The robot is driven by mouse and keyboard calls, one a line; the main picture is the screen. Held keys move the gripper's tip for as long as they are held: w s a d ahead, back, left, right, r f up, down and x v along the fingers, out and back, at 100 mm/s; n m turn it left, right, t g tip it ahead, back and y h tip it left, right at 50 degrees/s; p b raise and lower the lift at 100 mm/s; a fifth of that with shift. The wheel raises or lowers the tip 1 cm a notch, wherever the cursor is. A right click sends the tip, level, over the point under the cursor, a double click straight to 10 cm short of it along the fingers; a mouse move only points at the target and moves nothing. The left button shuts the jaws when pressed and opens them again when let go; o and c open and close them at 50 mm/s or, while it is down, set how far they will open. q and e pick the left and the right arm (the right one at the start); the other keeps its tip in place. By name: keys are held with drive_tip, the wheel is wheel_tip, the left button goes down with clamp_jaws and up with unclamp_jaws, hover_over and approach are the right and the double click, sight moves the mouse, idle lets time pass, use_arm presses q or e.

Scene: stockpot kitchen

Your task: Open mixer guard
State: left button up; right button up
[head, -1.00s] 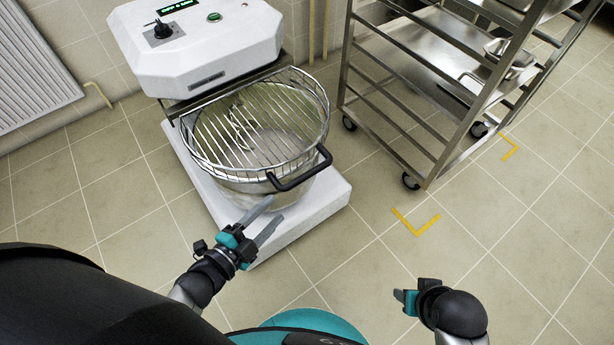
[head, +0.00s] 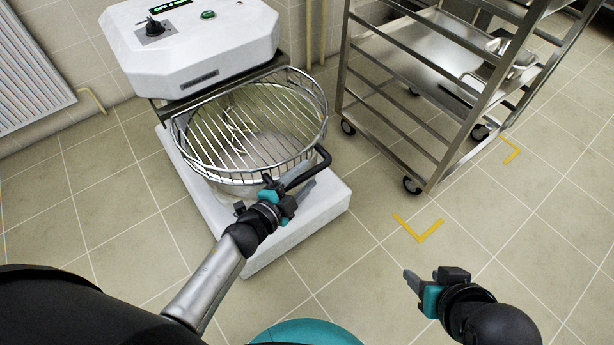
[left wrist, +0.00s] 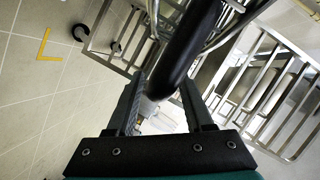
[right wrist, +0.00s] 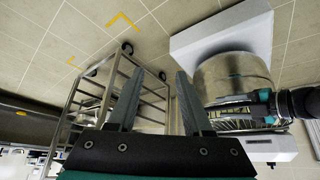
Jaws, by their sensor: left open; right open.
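The mixer guard (head: 250,125) is a round wire grid lying over the steel bowl of the white mixer (head: 190,60). Its black handle (head: 310,171) sticks out at the front right of the guard. My left gripper (head: 292,187) is at the handle, with its fingers open. In the left wrist view the black handle (left wrist: 183,50) runs between the two open fingers (left wrist: 163,95); I cannot tell whether they touch it. My right gripper (head: 420,285) is open and empty, away from the mixer, above the floor. The right wrist view shows the bowl (right wrist: 235,78) beside its open fingers (right wrist: 155,100).
A steel rack trolley (head: 420,100) on black castors stands right of the mixer. Yellow corner marks (head: 418,230) lie on the tiled floor in front of it. A radiator (head: 30,70) is on the left wall. The floor between mixer and trolley is clear.

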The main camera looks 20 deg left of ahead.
use_arm(q)
drive_tip(key=shift+w+d+f, duration=0.1)
drive_tip(key=shift+w+d, duration=0.15)
drive_tip(key=shift+w, duration=0.4)
clamp_jaws()
idle(1.2)
